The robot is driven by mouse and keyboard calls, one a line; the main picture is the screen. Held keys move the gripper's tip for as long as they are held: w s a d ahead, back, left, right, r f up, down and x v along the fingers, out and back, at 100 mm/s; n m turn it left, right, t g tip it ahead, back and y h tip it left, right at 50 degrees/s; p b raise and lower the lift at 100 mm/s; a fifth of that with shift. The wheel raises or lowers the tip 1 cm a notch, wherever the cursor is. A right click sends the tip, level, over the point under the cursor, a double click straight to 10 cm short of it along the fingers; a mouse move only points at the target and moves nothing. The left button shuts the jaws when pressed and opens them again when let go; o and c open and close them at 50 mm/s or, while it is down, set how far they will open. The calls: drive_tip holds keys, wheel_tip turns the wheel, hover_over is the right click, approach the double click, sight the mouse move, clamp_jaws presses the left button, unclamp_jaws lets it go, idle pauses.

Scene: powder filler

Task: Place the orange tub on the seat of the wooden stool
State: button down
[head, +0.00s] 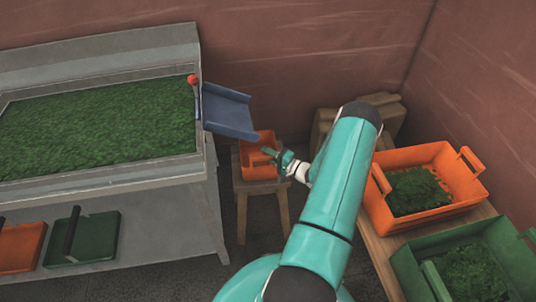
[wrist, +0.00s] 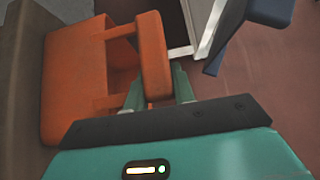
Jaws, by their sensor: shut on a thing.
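The orange tub (head: 250,165) is at the wooden stool (head: 282,190), over its seat in the head view. I cannot tell whether its base touches the seat. My gripper (head: 273,154) reaches in from the right and is shut on the tub's handle. In the wrist view the orange tub (wrist: 75,85) fills the left side, and its raised handle (wrist: 152,55) sits between the green fingers of my gripper (wrist: 158,88). The tub's underside and most of the seat are hidden.
A grey filler bench holding green powder (head: 100,125) stands left, with a blue chute (head: 228,112) just above the tub. At right, a wooden bench (head: 375,247) carries an orange crate (head: 440,207) and a green crate (head: 515,255). A brown wall is behind.

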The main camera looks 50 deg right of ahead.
drive_tip(key=c, duration=1.2)
unclamp_jaws()
drive_tip(key=shift+o, duration=0.2)
